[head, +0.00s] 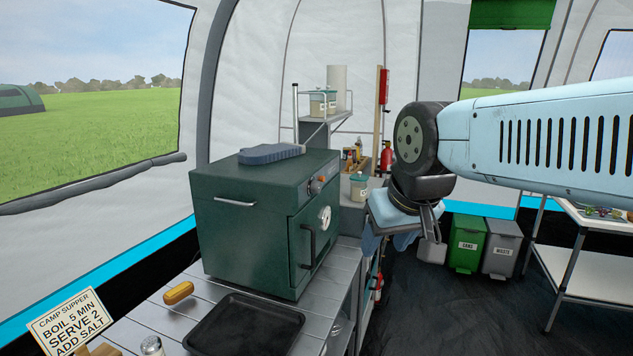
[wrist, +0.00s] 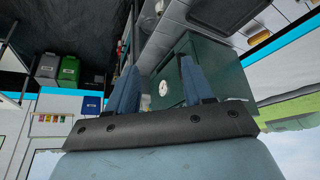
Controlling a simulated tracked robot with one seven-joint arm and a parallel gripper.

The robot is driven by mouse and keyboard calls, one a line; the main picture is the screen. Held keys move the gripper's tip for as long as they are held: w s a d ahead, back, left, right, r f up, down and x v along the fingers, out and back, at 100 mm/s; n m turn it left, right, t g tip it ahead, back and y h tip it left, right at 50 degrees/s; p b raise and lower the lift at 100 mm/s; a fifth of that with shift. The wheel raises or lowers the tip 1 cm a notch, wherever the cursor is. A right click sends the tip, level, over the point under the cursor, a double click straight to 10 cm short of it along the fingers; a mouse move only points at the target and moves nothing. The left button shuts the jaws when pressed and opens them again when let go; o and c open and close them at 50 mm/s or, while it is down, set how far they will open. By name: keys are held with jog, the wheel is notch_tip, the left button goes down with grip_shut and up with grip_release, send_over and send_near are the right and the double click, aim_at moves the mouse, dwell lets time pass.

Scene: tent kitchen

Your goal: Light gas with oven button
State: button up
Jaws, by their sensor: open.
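The dark green oven (head: 245,225) stands on the slatted metal counter. Its front faces right, with a door handle, a round white dial (head: 325,218) and, near the top, a small control panel with an orange-red button (head: 321,179) and a knob (head: 314,188). My gripper (head: 388,241) hangs to the right of the oven front, apart from it and empty. In the wrist view my gripper (wrist: 158,88) shows two blue fingers spread wide. The oven (wrist: 205,65) and its dial (wrist: 163,88) appear upside down beyond the fingers. The button cannot be made out there.
A black tray (head: 245,325), a bread roll (head: 179,293) and a recipe sign (head: 71,325) are at the near counter end. A grey-blue object (head: 270,153) lies on the oven. A lidded jar (head: 359,187) stands behind it. Bins (head: 468,245) stand on the floor to the right.

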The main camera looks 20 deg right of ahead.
grip_shut()
dwell(1.4)
